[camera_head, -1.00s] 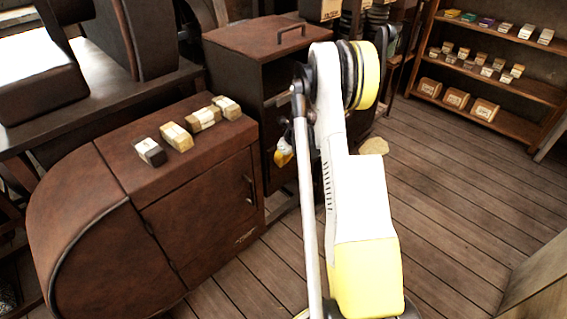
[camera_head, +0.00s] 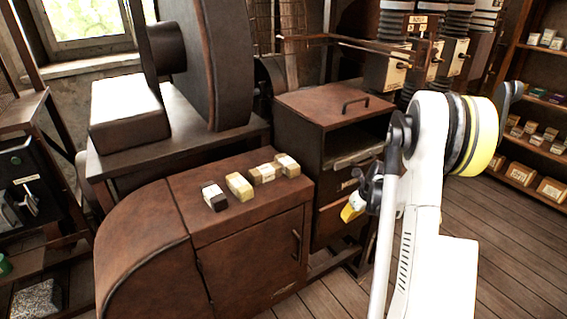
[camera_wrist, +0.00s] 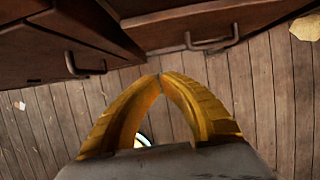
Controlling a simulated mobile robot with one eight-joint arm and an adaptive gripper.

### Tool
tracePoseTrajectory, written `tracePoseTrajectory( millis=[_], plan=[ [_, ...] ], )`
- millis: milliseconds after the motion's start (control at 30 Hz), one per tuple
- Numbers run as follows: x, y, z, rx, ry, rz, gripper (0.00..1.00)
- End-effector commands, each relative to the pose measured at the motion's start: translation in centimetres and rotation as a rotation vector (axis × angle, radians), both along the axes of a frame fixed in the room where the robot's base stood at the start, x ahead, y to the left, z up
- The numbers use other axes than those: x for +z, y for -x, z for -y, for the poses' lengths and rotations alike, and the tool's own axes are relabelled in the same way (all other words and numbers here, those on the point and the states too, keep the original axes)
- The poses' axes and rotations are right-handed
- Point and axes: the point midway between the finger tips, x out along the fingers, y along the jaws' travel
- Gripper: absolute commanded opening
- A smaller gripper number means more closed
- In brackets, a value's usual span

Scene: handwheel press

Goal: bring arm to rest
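My arm (camera_head: 425,190) is white with a yellow and black joint and stands folded at the right of the head view. My gripper (camera_head: 350,212) shows as a small yellow shape in front of the brown drawer cabinet (camera_head: 335,103). In the wrist view its two yellow fingers (camera_wrist: 160,77) meet at the tips. Nothing is held between them; floor planks show through the gap. In that view, cabinet fronts with handles (camera_wrist: 212,42) lie beyond the fingertips, and I see no contact with them.
A brown low cabinet with a rounded end (camera_head: 240,262) carries several small blocks (camera_head: 240,186). A dark machine (camera_head: 215,70) stands behind it. Shelves with small boxes (camera_head: 545,137) are at the right. Wooden floor (camera_head: 505,225) is open at the lower right.

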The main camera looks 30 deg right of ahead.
Motion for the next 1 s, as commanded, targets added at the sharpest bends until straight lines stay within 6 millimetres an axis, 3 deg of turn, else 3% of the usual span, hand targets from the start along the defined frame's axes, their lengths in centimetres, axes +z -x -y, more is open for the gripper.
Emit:
tracePoseTrajectory(
  millis=[167,267,333,533,700,833,1000],
  plan=[
    [0.2,-0.1,-0.2,0.012,0.005,0.000,0.00],
    [1.9,-0.4,-1.6,0.096,0.042,0.006,0.00],
    [4.3,-0.6,-3.5,0.215,0.099,0.013,0.00],
    [12.8,0.2,-12.1,0.746,0.351,0.041,0.00],
    [18.5,3.2,-19.5,1.223,0.590,0.063,0.00],
    [21.4,6.5,-24.5,1.585,0.780,0.078,0.00],
    [23.3,11.8,-30.0,2.049,1.043,0.087,0.00]
  ],
)
